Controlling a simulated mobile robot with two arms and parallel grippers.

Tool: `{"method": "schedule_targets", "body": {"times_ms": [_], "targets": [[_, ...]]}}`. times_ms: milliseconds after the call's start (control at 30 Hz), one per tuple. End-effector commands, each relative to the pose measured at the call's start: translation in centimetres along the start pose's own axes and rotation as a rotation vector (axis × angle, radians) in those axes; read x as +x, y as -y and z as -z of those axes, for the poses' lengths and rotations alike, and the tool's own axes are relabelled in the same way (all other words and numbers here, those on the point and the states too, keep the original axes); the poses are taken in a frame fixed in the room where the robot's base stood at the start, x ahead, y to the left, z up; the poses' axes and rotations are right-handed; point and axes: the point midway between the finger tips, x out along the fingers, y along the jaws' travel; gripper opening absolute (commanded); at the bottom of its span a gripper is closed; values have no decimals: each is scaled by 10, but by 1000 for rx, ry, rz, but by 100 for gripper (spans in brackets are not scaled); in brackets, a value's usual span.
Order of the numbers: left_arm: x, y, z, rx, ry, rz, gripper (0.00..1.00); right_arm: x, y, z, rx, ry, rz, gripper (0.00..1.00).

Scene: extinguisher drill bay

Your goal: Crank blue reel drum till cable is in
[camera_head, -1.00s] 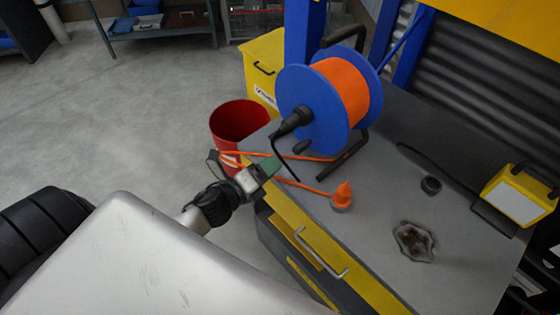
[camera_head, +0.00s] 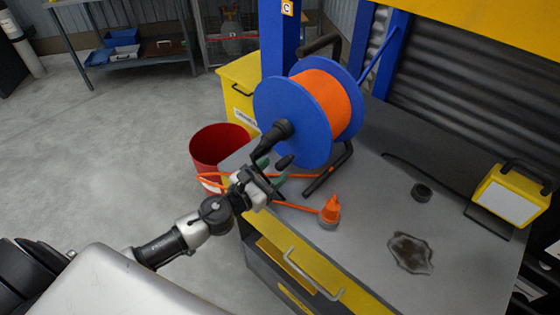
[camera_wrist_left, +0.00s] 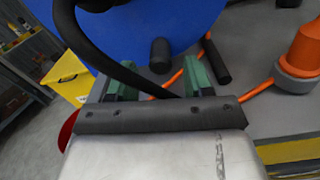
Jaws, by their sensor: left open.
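The blue reel drum (camera_head: 300,128), wound with orange cable (camera_head: 327,98), stands in a black frame on the grey bench top. A black crank hub (camera_head: 274,134) and a small black knob (camera_head: 285,161) stick out of its near face. Loose orange cable (camera_head: 300,207) runs over the bench to an orange plug (camera_head: 330,211). My left gripper (camera_head: 271,170) is open just in front of the drum, near the knob. In the left wrist view its green fingertips (camera_wrist_left: 160,82) stand apart, with the knob (camera_wrist_left: 160,54) beyond the gap. My right gripper is out of view.
A red bucket (camera_head: 216,147) stands on the floor beside the bench, with a yellow bin (camera_head: 241,90) behind. A blue post (camera_head: 278,38) rises behind the reel.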

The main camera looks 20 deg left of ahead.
Motion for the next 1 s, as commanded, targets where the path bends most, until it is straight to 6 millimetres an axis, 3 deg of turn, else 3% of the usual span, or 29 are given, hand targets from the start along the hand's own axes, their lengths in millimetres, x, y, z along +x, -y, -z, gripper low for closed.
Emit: {"method": "schedule_targets", "body": {"times_ms": [200, 567, 900, 1000], "targets": [[26, 0, -1, -2, 1, 0, 51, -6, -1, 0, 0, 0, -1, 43], [31, 0, 0, -2, 0, 1, 51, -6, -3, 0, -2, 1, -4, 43], [31, 0, 0, -2, 0, 1, 2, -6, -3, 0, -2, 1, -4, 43], [31, 0, 0, -2, 0, 1, 0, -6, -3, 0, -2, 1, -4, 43]]}}
